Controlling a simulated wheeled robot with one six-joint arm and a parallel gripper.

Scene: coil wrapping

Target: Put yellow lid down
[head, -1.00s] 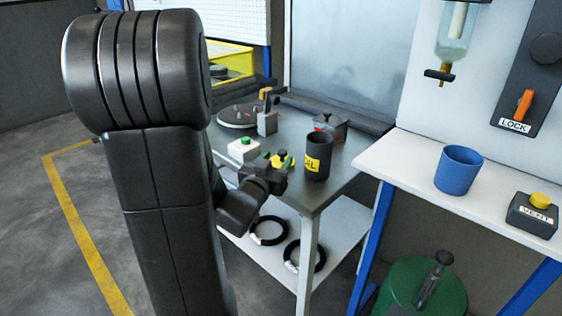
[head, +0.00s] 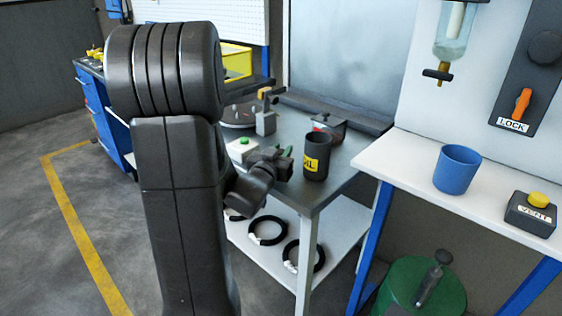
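My gripper (head: 279,162) is low over the near part of the metal table (head: 345,160), just left of a dark cup (head: 318,148) with a yellow label. It is small and seen partly from behind, so I cannot tell whether its fingers are open or shut. A green piece shows at its fingertips. I cannot make out a yellow lid at the gripper or on the table; my gripper and arm may hide it.
A white box with a green button (head: 243,147) stands left of the gripper. A dark and red device (head: 330,127) is behind the cup. Black rings lie on the lower shelf (head: 335,238). A blue cup (head: 458,168) and a VENT box (head: 532,212) stand on the white bench (head: 400,165).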

